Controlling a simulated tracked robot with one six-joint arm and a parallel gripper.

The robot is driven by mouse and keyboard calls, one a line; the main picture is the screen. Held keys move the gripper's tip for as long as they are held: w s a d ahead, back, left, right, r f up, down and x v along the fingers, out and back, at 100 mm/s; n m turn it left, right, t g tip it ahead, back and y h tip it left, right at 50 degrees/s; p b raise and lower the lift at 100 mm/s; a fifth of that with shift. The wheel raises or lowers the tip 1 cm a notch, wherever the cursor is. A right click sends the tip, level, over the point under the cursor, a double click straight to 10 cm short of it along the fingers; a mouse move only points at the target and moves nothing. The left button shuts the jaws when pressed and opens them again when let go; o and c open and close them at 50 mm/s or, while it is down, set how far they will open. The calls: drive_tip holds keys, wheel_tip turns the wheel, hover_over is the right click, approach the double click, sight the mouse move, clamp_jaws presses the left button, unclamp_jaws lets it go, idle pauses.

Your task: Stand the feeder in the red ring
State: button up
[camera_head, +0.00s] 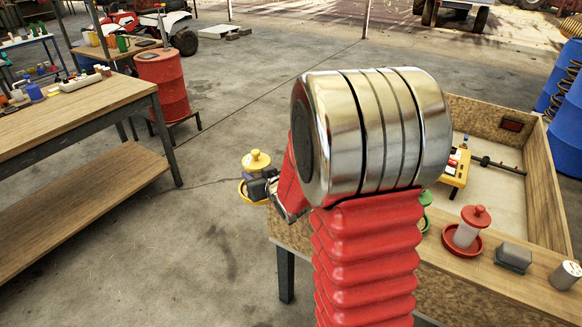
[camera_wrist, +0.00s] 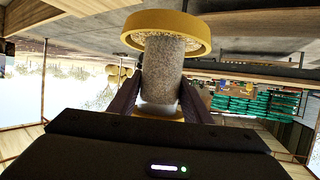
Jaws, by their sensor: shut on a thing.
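The feeder (camera_head: 256,161) has a yellow lid, a yellow dish at its base and a clear, grain-filled body. In the head view it looks upright, off the left end of the workbench. My gripper (camera_head: 266,186) is shut on its body, partly hidden by my arm. The wrist view appears upside down; there the feeder (camera_wrist: 163,72) stands between the two dark fingers of my gripper (camera_wrist: 160,95), its wide dish at the top of the picture. I cannot make out a red ring; my arm hides part of the bench.
A red drum (camera_head: 163,85) and wooden table (camera_head: 65,115) are left.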

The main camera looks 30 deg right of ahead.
drive_tip(key=w+a+n+y, duration=0.1)
drive_tip(key=a, duration=1)
drive_tip(key=shift+w+f+n+y, duration=0.15)
drive_tip(key=shift+f+n+y, duration=0.15)
drive_tip(key=shift+y, duration=0.1)
